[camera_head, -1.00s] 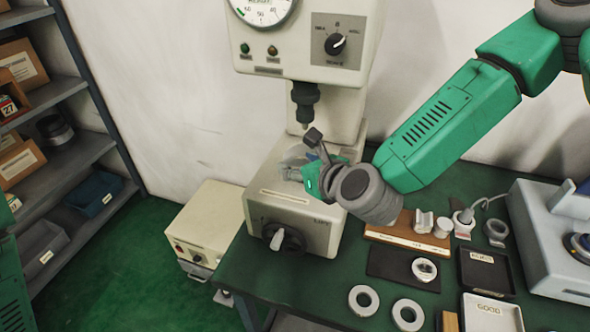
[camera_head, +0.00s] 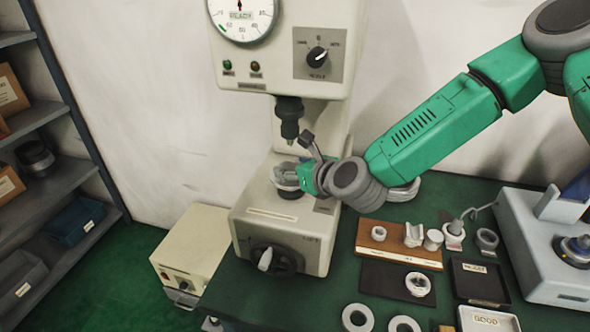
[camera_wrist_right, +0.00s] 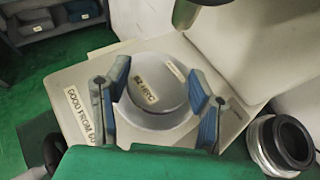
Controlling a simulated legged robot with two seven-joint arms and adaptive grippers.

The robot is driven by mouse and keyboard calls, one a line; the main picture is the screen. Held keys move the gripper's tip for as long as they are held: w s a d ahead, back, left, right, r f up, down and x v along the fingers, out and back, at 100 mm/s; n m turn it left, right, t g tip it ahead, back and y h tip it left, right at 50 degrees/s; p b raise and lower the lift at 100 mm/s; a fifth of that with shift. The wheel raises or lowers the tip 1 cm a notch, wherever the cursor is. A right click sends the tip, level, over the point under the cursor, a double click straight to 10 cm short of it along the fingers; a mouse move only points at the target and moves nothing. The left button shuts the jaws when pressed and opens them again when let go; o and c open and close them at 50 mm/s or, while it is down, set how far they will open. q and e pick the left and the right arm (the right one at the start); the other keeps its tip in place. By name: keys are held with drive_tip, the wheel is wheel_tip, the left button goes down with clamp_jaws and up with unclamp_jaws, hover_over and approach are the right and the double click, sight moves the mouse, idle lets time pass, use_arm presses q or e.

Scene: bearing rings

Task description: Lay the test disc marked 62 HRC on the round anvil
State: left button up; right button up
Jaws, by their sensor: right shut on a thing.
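The test disc (camera_wrist_right: 160,88), pale and round with a "62 HRC" label, lies between the fingers of my right gripper (camera_wrist_right: 158,108) in the right wrist view. My right gripper is shut on it. In the head view, my right gripper (camera_head: 287,179) is over the tester's base, below the dark indenter (camera_head: 289,122). The round anvil (camera_head: 290,195) shows only as a dark part under the disc and fingers. I cannot tell whether the disc touches it. My left gripper is not in view.
The tester's base (camera_head: 310,248) carries a front knob. To its right, a wooden holder (camera_head: 400,251), a dark mat (camera_head: 380,280), loose rings (camera_head: 357,318) and trays crowd the green bench. A large ring (camera_wrist_right: 283,145) stands beside the base. A cream box (camera_head: 190,250) is at left.

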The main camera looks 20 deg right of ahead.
drive_tip(key=shift+a+r, duration=0.2)
drive_tip(key=shift+a, duration=0.7)
drive_tip(key=shift+s+d+f, duration=0.1)
drive_tip(key=shift+d+f, duration=0.1)
drive_tip(key=shift+d, duration=1.15)
drive_tip(key=shift+a+r, duration=0.15)
drive_tip(key=shift+a, duration=0.5)
drive_tip(key=shift+d+b, duration=0.4)
drive_tip(key=shift+b, duration=0.05)
drive_tip(key=shift+a, duration=0.5)
drive_tip(key=shift+f+b, duration=0.3)
drive_tip(key=shift+f, duration=0.05)
drive_tip(key=shift+d+f, duration=0.2)
drive_tip(key=shift+d, duration=0.05)
drive_tip(key=o, duration=1.5)
drive_tip(key=shift+d, duration=0.15)
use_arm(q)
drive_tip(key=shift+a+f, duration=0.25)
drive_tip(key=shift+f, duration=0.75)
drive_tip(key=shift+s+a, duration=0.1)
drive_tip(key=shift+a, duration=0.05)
use_arm(e)
drive_tip(key=shift+a, duration=0.2)
